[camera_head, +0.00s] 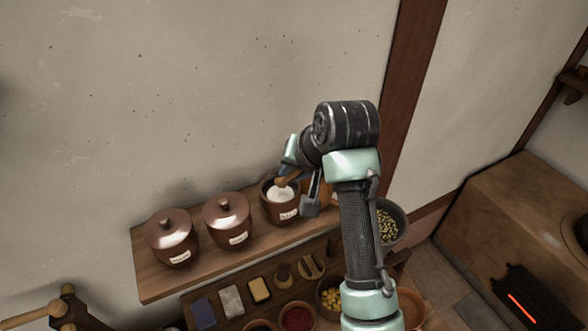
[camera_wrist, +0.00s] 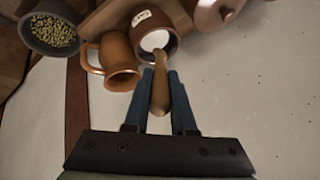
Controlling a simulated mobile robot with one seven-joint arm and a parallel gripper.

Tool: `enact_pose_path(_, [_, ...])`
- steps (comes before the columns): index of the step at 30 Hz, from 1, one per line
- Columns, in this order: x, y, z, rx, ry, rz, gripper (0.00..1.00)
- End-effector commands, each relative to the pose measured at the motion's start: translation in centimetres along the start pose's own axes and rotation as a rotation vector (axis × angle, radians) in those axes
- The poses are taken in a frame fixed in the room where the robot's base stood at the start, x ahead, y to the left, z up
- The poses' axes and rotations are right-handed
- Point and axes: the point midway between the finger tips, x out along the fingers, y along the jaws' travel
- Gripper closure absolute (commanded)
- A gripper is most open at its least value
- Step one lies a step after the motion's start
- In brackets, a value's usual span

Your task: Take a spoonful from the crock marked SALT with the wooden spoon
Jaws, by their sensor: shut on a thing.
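An open brown crock (camera_head: 281,211) stands on the upper shelf, full of white grains (camera_head: 279,193). Its label is too small to read surely. It also shows at the top of the wrist view (camera_wrist: 166,22), with white inside its mouth. My gripper (camera_head: 300,180) is shut on the wooden spoon (camera_wrist: 160,92), just above the crock's mouth. The spoon's thick handle lies between the blue fingers and its thin end reaches into the crock's mouth. The spoon's bowl is not clearly visible, and I cannot tell how deep it sits in the white grains.
Two lidded copper-brown crocks (camera_head: 171,238) (camera_head: 228,218) stand to the left on the shelf (camera_head: 155,285). A brown mug (camera_wrist: 117,62) stands close beside the open crock. A grey bowl of greenish seeds (camera_wrist: 52,32) is beyond it. Several bowls and blocks sit on the lower shelf.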

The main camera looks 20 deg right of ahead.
Motion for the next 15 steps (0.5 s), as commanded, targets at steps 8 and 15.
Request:
enact_pose_path(8, [0.32,0.13,0.17,0.0,0.0,0.0,1.0])
enact_pose_path(15, [0.56,0.23,0.29,0.0,0.0,0.0,1.0])
